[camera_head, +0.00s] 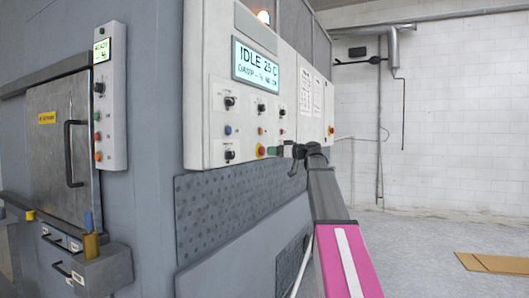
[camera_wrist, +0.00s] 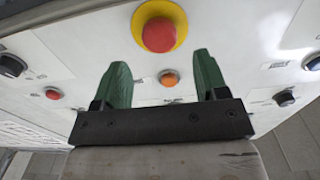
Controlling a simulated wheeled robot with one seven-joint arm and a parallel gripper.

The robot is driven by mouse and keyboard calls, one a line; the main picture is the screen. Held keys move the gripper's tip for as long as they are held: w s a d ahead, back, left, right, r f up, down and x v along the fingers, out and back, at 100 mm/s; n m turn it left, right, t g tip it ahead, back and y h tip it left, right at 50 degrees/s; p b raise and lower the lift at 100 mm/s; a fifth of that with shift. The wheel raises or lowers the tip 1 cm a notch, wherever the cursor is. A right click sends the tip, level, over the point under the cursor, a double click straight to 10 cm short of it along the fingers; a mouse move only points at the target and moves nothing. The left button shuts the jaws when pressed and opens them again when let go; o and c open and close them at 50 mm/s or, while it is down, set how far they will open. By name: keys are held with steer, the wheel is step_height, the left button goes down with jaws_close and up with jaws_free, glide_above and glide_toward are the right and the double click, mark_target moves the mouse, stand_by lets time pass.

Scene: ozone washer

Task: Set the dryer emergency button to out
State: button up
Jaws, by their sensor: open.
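A red mushroom emergency button on a yellow ring (camera_wrist: 158,33) shows at the top of the wrist view, on a white panel (camera_wrist: 65,45). In the head view a red button on yellow (camera_head: 261,151) sits low on the panel, just left of my gripper (camera_head: 276,150). My gripper (camera_wrist: 160,62) has two green fingers, open and empty. In the wrist view the button lies past the fingertips, roughly centred across the gap. I see no contact; the exact distance is hard to judge. I cannot tell whether the button is in or out.
The panel carries a lit display (camera_head: 257,67) and several knobs and small buttons. An orange button (camera_wrist: 168,78) lies between the fingers in the wrist view. Another control box (camera_head: 111,95) hangs at left. The floor (camera_head: 430,240) at right is mostly clear, with flat cardboard (camera_head: 494,264).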

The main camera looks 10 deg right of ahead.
mark_target(264, 150)
steer(key=shift+x, duration=2.7)
steer(key=shift+c, duration=0.4)
